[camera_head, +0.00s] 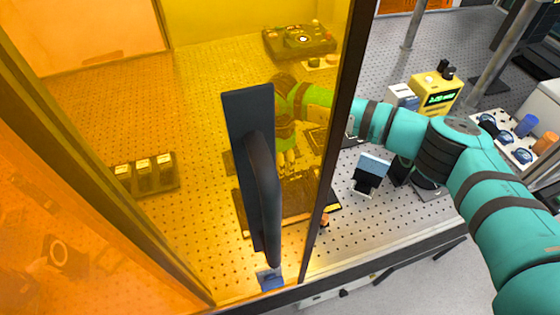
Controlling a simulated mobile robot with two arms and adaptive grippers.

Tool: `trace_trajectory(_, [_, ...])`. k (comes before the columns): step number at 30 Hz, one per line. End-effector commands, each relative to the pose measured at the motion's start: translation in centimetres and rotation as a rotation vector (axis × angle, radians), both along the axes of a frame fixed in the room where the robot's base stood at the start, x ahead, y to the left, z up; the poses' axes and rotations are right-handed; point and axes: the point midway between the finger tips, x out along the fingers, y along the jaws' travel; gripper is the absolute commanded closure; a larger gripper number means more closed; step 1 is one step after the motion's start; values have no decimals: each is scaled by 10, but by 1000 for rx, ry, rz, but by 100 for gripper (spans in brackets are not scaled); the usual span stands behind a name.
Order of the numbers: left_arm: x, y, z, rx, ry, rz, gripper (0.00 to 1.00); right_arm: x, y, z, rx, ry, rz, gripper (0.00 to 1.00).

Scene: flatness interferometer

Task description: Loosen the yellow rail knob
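My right arm reaches in from the right and passes behind an amber see-through panel (205,200). My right gripper (288,158) shows through the amber, pointing down above a dark flat plate or rail assembly (262,210) on the perforated table. The fingers are small and tinted, so I cannot tell whether they are open or shut. I cannot pick out the yellow rail knob with certainty, because the amber tints everything behind it. A small orange piece (325,219) shows at the right end of the dark assembly. My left gripper is not in view.
A dark upright handle (262,190) stands on the panel in front. A dark device (300,40) with knobs is at the back. A dark tray (147,177) lies left. A yellow instrument (436,93) and a blue-topped block (372,167) stand right. The table between is largely clear.

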Motion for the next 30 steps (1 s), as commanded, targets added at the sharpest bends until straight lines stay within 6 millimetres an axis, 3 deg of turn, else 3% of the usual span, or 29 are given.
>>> trace_trajectory(1, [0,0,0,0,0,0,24,0,0,0,0,0,0,77])
trace_trajectory(6, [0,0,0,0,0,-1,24,0,0,0,0,0,0,100])
trace_trajectory(17, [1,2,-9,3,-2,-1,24,0,0,-2,0,0,46,100])
trace_trajectory(30, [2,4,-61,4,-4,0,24,1,0,-6,-1,-4,374,100])
